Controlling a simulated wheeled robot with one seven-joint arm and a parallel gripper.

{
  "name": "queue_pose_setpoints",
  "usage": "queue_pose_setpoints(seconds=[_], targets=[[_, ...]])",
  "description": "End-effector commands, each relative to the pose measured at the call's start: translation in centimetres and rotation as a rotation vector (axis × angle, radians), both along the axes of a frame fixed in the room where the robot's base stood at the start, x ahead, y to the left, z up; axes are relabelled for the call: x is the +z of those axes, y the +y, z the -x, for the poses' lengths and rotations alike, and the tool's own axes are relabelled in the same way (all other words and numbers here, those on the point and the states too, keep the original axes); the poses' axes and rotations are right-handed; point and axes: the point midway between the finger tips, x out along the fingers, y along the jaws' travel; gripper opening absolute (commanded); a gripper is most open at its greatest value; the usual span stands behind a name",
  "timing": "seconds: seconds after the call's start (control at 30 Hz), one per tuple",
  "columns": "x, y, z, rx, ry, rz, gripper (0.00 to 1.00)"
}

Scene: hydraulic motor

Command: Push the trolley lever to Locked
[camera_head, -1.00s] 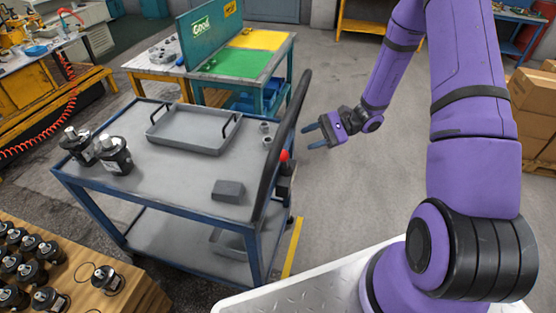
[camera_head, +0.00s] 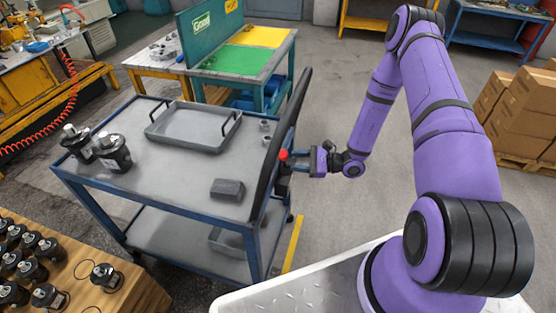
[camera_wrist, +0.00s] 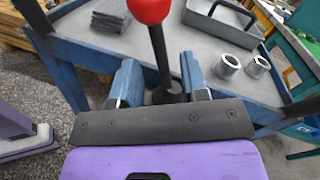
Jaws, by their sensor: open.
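The trolley (camera_head: 170,178) has a grey top and a blue frame. Its lever (camera_head: 283,155) has a red ball knob and stands at the trolley's right end, beside the black handle (camera_head: 280,135). In the wrist view the red knob (camera_wrist: 150,10) tops a dark rod that tilts slightly to the left. My gripper (camera_head: 298,155) is at the lever. In the wrist view its two blue fingers (camera_wrist: 158,82) stand apart, one on each side of the rod's lower part. Contact with the rod cannot be told. No Locked marking is readable.
Cardboard boxes (camera_head: 520,105) stand right.

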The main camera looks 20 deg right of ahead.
Motion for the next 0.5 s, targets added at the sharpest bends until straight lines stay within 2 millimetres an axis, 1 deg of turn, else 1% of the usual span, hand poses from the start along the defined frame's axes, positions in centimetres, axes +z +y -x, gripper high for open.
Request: queue_pose_setpoints(seconds=[0.03, 0.2, 0.33, 0.5], targets=[[0.0, 1.0, -0.3, 0.004, -0.001, -0.001, 0.41], [0.0, 3.6, -1.5, 0.004, -0.001, 0.000, 0.41], [0.0, 5.0, -2.1, 0.004, -0.001, 0.000, 0.41], [0.0, 5.8, -2.5, 0.001, 0.000, 0.000, 0.41]])
